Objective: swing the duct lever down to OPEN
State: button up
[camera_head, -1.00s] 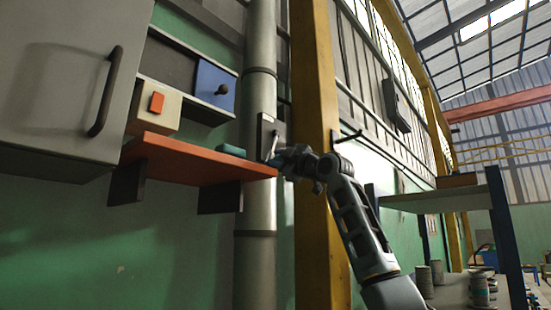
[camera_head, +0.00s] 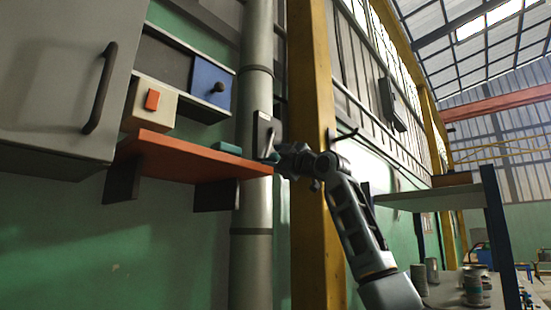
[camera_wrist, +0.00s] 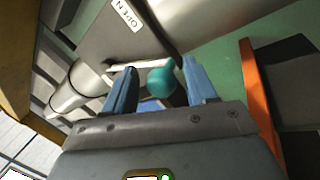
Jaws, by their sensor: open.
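The duct lever (camera_wrist: 135,67) is a pale bar with a rounded teal knob (camera_wrist: 162,83) in the wrist view. It sits on a grey plate (camera_wrist: 110,42) on the duct (camera_wrist: 72,98), and a white OPEN label (camera_wrist: 128,15) is on that plate. My gripper (camera_wrist: 160,66) is open, with one blue finger on each side of the knob. I cannot tell whether either finger touches it. In the head view my gripper (camera_head: 277,158) is at the plate (camera_head: 263,128) on the grey vertical duct (camera_head: 256,95), and it partly hides the lever.
An orange shelf (camera_head: 180,152) with a teal item (camera_head: 226,148) juts out left of the duct. A yellow column (camera_head: 316,120) stands close on the right. A grey cabinet (camera_head: 50,70) with a dark handle hangs at the far left.

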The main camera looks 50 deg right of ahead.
jog(key=b+v, duration=0.2)
jog(key=v, duration=0.5)
jog(key=shift+s, duration=0.35)
jog(key=shift+f, duration=0.15)
